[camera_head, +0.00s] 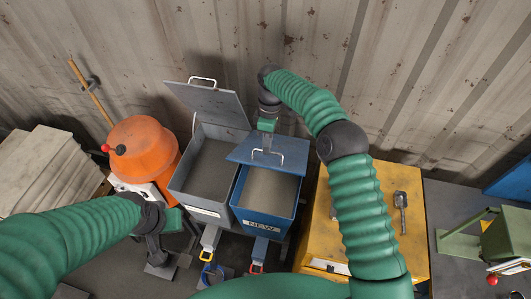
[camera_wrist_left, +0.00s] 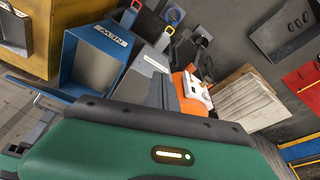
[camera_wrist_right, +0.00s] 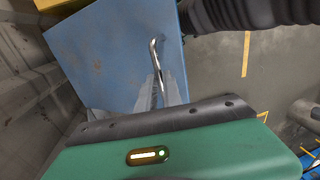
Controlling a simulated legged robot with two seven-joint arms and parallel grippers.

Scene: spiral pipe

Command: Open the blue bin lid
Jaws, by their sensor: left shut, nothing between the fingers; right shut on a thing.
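The blue bin (camera_head: 266,222), marked "NEW", stands in the middle of the head view. Its blue lid (camera_head: 240,152) is partly raised at the back, and the bin's inside shows in front of it. My right gripper (camera_head: 265,148) is shut on the lid's metal handle (camera_head: 281,158); the handle (camera_wrist_right: 153,50) and lid (camera_wrist_right: 110,60) also show in the right wrist view. My left gripper (camera_head: 157,256) is shut and empty, low at the left, in front of the orange machine and apart from the bins. The left wrist view shows the blue bin (camera_wrist_left: 92,68) from the side.
A grey bin (camera_head: 205,175) with its lid (camera_head: 208,104) raised stands just left of the blue bin. An orange mixer-like machine (camera_head: 145,148) is further left. A yellow cabinet (camera_head: 405,245) stands at the right. A corrugated wall (camera_head: 330,60) closes the back.

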